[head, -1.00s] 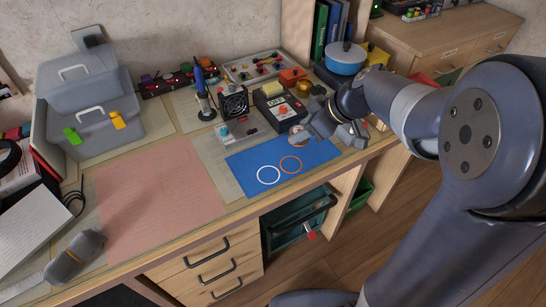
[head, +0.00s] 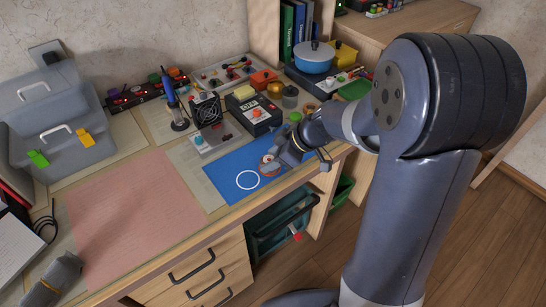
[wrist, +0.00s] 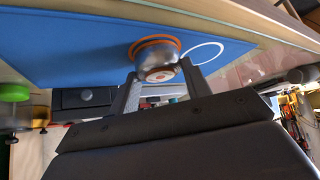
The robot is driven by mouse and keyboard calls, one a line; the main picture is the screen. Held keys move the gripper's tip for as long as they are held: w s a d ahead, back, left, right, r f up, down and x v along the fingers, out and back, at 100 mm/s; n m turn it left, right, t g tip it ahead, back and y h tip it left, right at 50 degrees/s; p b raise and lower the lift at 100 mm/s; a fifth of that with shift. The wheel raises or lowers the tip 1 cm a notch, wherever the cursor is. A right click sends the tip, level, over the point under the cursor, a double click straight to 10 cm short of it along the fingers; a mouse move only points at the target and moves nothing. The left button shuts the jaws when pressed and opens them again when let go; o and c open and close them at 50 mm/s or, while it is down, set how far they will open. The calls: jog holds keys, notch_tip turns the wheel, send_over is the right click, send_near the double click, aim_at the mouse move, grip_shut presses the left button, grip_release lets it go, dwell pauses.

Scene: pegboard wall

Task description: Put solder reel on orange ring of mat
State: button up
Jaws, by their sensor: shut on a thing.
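The solder reel (wrist: 160,68) is a silvery spool with a pale, red-centred end, held between the fingers of my gripper (wrist: 160,88) in the wrist view. It is at the orange ring (wrist: 176,41) of the blue mat (wrist: 75,45), whose arc shows around the reel's far side. I cannot tell whether the reel touches the mat. In the head view, my gripper (head: 276,161) is low over the mat (head: 226,171), and the reel (head: 267,158) is small and partly hidden by it. The ring is mostly covered there.
A white ring (head: 248,180) lies beside the orange one on the mat. Behind stand a black meter box (head: 256,116), a fan (head: 207,109) and a soldering iron stand (head: 178,113). A blue pot (head: 313,57) is at the back right. The pink mat (head: 135,215) is bare.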

jog(key=shift+f+b, duration=0.15)
jog(key=shift+b, duration=0.2)
jog(key=o, duration=1.1)
jog(key=shift+o, duration=0.2)
jog(key=shift+r+p, duration=0.2)
jog(key=shift+p, duration=0.1)
jog(key=shift+d+r, duration=0.1)
jog(key=shift+r, duration=0.1)
jog(key=p+v, duration=0.1)
jog(key=v, duration=1)
jog(key=shift+d+r, duration=0.2)
jog(key=shift+s, duration=0.15)
